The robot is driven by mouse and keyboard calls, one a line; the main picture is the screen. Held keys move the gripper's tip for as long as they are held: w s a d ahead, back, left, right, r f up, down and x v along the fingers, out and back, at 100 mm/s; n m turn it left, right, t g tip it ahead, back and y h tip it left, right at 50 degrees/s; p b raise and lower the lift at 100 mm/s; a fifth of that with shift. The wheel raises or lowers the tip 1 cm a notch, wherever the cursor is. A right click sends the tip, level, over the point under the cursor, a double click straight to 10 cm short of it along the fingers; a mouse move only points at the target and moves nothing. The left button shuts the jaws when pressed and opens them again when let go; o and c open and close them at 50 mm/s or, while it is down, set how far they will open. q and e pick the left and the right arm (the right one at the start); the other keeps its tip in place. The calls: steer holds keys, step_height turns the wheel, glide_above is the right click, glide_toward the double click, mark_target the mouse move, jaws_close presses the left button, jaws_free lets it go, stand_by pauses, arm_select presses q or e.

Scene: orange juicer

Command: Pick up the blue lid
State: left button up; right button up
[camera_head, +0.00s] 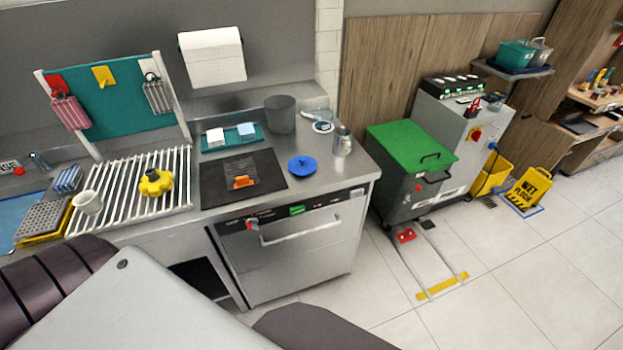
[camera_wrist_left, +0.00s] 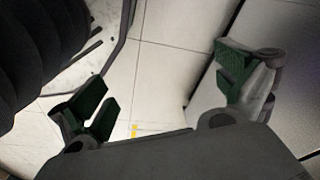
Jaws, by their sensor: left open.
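The blue lid (camera_head: 302,166) is a round disc with a small knob on top. It lies on the steel counter, right of a black mat and left of a metal pitcher. My left gripper (camera_wrist_left: 165,97) shows in the left wrist view with its green-padded fingers spread wide and nothing between them. It points at floor tiles, and the lid is not in that view. In the head view, parts of my own body fill the lower left, and neither gripper can be seen there.
A black mat (camera_head: 243,178) with an orange item, a grey container (camera_head: 280,114) and a metal pitcher (camera_head: 342,142) stand near the lid. A white rack (camera_head: 130,200) holds a yellow knob-like part (camera_head: 156,182). A green-lidded bin (camera_head: 411,150) stands right of the counter.

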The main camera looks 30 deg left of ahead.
arm_select(q)
steer(key=w+r+m+t, duration=0.25)
steer(key=w+r, duration=0.35)
steer(key=r, duration=0.8)
steer(key=w+r+m+t+y, duration=0.1)
steer(key=w+r+m, duration=0.3)
steer(key=r, duration=1)
steer(key=w+r+m+t, duration=0.2)
steer(key=w+r, duration=0.5)
steer(key=r, duration=0.8)
steer(key=w+a+r+m+t, duration=0.2)
steer(key=w+a+r+m, duration=0.2)
steer(key=m, duration=0.4)
steer(key=w+a+r+m+t, duration=0.2)
steer(key=w+a+r+m, duration=0.2)
steer(key=m, duration=0.4)
steer(key=w+a+r+m+t, duration=0.2)
steer(key=w+a+r+m, duration=0.2)
steer(key=m, duration=0.4)
steer(key=shift+a, duration=0.75)
steer(key=shift+w+a+r+m, duration=0.1)
steer(key=shift+a+r+m, duration=0.15)
steer(key=shift+a, duration=0.15)
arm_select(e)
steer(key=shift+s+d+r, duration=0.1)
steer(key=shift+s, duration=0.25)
